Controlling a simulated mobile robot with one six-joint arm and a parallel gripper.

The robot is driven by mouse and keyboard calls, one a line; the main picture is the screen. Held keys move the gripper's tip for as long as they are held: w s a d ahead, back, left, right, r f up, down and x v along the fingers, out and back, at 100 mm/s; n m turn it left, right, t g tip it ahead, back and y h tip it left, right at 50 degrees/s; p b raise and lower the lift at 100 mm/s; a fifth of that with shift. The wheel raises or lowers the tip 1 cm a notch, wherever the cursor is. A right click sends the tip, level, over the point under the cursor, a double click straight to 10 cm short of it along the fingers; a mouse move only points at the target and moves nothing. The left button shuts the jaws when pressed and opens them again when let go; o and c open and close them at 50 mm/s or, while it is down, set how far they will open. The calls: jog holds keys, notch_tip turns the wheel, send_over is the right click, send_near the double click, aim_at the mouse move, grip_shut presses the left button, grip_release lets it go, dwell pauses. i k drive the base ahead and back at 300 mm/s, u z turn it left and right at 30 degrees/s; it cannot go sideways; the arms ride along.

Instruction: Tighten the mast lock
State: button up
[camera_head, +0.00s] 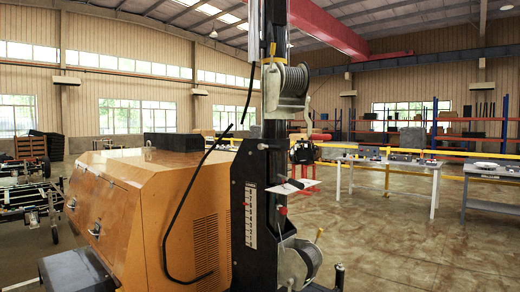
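The light tower's black mast (275,60) stands upright in the middle, rising from a black bracket (250,190) beside the orange housing. Small fittings that could belong to the mast lock are on this bracket: a red knob (283,211) on its right side and a dark handle-like part (265,146) near its top. I cannot tell which is the lock or how tight it is. An upper winch (287,85) with wound cable sits on the mast, and a lower winch (300,262) sits near its foot. I see no gripper that I can make out.
The orange housing (150,210) fills the left of the tower, with a black cable (180,215) hanging in front. The floor (420,250) at the right front is clear.

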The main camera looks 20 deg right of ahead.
aim_at(260, 146)
jog(key=u, duration=0.6)
jog(key=i, duration=0.95)
jog(key=u, duration=0.35)
